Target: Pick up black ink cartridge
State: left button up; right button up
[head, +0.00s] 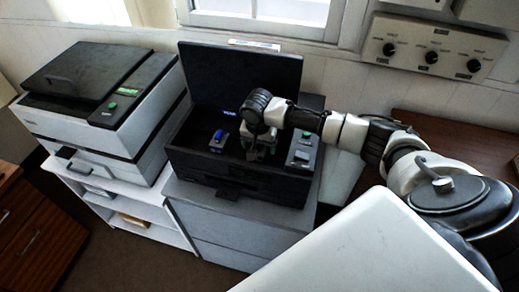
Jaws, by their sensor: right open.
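The black printer (180,157) stands open with its lid (240,75) tilted up. A small cartridge with a blue top (217,139) sits inside it on the left. My right gripper (258,152) is open and points down into the printer's open bay, to the right of the blue-topped cartridge. No black ink cartridge can be made out; the gripper and the dark interior hide that part of the bay. My left gripper is not in view.
The printer's control panel (302,150) lies just right of my gripper. The raised lid stands behind it. The printer rests on a grey cabinet (235,225). A larger white and black copier (95,130) stands to the left. A wall panel with knobs (432,46) is at the upper right.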

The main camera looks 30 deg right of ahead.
jog(key=c, duration=1)
